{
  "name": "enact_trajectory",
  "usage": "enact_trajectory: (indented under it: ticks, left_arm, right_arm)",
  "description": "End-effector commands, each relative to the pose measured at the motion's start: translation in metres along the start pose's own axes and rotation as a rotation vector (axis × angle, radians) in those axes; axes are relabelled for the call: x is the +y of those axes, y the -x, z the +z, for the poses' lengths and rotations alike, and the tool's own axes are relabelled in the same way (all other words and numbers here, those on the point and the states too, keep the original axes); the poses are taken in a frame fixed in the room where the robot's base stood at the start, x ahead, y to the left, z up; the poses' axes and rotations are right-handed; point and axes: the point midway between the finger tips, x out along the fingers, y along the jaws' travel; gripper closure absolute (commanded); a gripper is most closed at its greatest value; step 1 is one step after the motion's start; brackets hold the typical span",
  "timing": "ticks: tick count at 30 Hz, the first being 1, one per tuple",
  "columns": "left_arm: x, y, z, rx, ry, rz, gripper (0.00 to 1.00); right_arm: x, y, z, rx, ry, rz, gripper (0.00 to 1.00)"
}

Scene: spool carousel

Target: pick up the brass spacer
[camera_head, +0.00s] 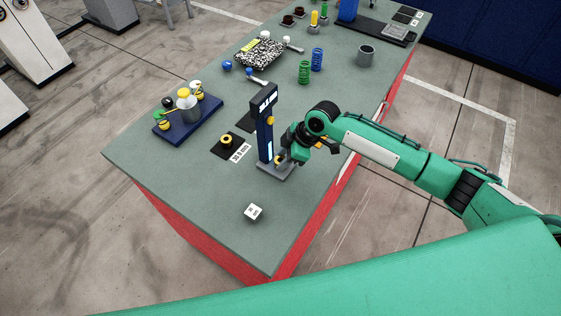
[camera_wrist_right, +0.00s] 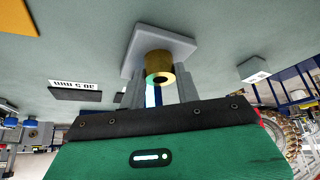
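The brass spacer (camera_wrist_right: 159,66) is a short brass cylinder with a hole, in the middle of the right wrist view. It is over the pale grey base plate (camera_wrist_right: 176,42) of the gauge. My right gripper (camera_wrist_right: 160,84) has one grey finger on each side of it, and both appear to touch it. I cannot tell whether the spacer rests on the plate. In the head view my right gripper (camera_head: 283,157) is low beside the dark blue gauge column (camera_head: 265,130) and hides most of the spacer. My left gripper is not in view.
A yellow ring-like part (camera_head: 227,140) sits on a black mat by a size card (camera_head: 240,153). A blue tray (camera_head: 163,127) with several parts stands at the left. A small white block (camera_head: 253,212) is near the front. The front left tabletop is clear.

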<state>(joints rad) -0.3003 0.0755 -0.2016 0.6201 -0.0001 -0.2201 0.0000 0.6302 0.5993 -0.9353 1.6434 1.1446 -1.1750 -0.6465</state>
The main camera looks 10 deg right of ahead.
Motion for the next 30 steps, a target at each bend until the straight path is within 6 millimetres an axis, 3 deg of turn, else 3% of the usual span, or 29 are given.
enact_trajectory:
  ticks: [2, 13, 20, 30]
  left_arm:
    - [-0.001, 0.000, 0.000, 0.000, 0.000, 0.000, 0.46]
    - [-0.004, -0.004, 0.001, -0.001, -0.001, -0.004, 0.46]
    - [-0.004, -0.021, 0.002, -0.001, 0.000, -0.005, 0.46]
    - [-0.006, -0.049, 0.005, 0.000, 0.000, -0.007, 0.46]
  right_arm:
    - [0.000, 0.000, 0.000, 0.000, 0.000, 0.000, 0.95]
    - [0.001, 0.004, -0.003, 0.003, 0.002, 0.002, 0.95]
    - [0.001, 0.026, -0.016, 0.004, 0.004, 0.005, 0.95]
    - [0.001, 0.063, 0.048, -0.002, -0.002, 0.002, 0.95]
